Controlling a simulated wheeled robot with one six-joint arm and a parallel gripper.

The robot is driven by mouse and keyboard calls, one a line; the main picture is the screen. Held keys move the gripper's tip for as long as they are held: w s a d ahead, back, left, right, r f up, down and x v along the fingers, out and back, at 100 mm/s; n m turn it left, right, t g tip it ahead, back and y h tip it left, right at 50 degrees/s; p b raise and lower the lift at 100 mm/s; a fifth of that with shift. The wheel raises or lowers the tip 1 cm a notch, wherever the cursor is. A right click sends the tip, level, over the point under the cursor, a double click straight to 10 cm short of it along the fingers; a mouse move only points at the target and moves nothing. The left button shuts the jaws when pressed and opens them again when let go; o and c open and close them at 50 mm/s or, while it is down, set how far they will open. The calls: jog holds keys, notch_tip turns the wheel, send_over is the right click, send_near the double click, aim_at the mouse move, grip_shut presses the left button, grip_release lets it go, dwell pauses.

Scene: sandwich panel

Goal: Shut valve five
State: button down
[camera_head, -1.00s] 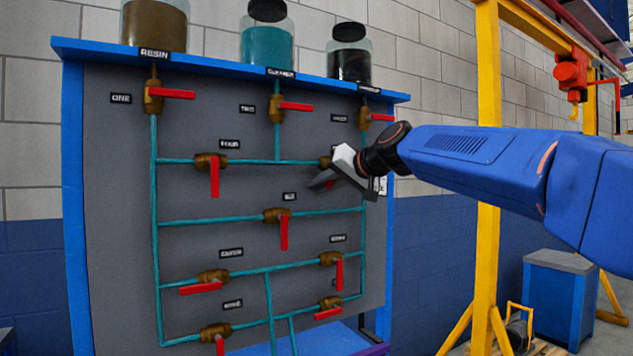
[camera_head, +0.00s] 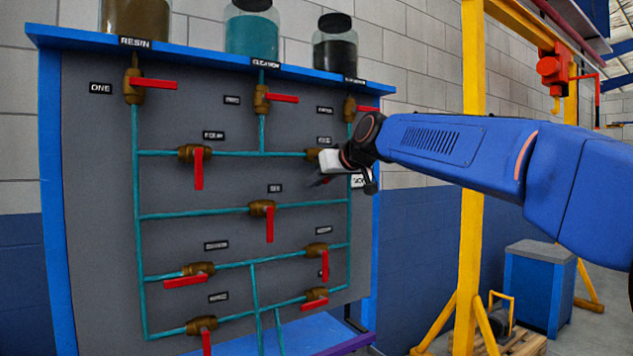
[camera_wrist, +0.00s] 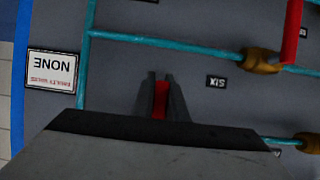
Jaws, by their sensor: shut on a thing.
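Valve five is a brass valve body (camera_head: 313,153) at the right end of the second pipe row, under a small black label (camera_head: 324,139). My gripper (camera_head: 322,181) covers most of it in the head view. In the wrist view, which is upside down, my gripper (camera_wrist: 160,97) is shut on valve five's red handle (camera_wrist: 160,100). The handle lies between the fingers and looks crosswise to the horizontal pipe. The valve body is hidden behind my gripper in the wrist view.
Valve six (camera_head: 262,208) sits below left, its red handle hanging down. A white sign reading NONE (camera_wrist: 52,78) is at the panel's edge. Valve four (camera_head: 194,153) is left on the same row. A yellow frame (camera_head: 472,200) stands right of the panel.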

dwell(0.3)
jog(key=c, duration=1.8)
grip_release()
jog(key=shift+d, duration=0.1)
jog(key=shift+o, duration=0.2)
jog(key=v, duration=1.7)
jog(key=shift+s, duration=0.2)
jog(key=s+d+f+m+g+h, duration=0.2)
jog(key=s+d+f, duration=0.5)
jog(key=f, duration=1)
jog(key=s+d+f+m+g+h, duration=0.2)
jog(key=s+d+f, duration=0.5)
jog(key=s+f, duration=0.7)
jog(key=s+d+f+m+g+h, duration=0.2)
jog(key=s+d+f, duration=0.5)
jog(key=f, duration=1.2)
jog(key=s+h, duration=0.1)
jog(key=s, duration=0.3)
jog(key=shift+d+f+m+h, duration=0.3)
jog(key=shift+d+f+m, duration=0.05)
jog(key=shift+f+m, duration=0.05)
